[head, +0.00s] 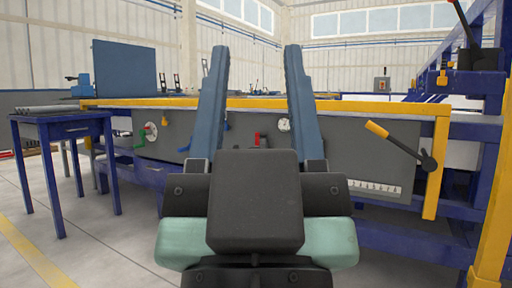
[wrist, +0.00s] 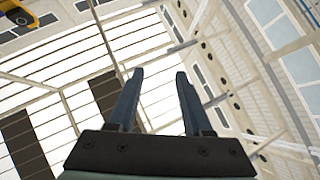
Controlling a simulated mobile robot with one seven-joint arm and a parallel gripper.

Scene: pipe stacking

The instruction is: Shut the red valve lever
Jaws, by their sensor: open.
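A small red lever (head: 257,139) shows on the grey front panel (head: 350,150) of the long workbench, just left of a round white gauge (head: 284,125). It is seen between my gripper's fingers and is small in the head view, so its exact angle is hard to tell. My gripper (head: 252,50) is open and empty in front of the bench, fingers pointing up. In the wrist view, my open gripper (wrist: 160,73) has only roof and wall behind it. The fingers are apart from the lever, and part of the panel is hidden behind them.
The panel also bears a red-and-white dial (head: 150,131), a green handle (head: 139,146), and a long yellow-gripped lever (head: 400,143) at right. A blue side table (head: 62,124) stands at left. Blue and yellow frame posts (head: 490,220) stand close at right. Floor at left is clear.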

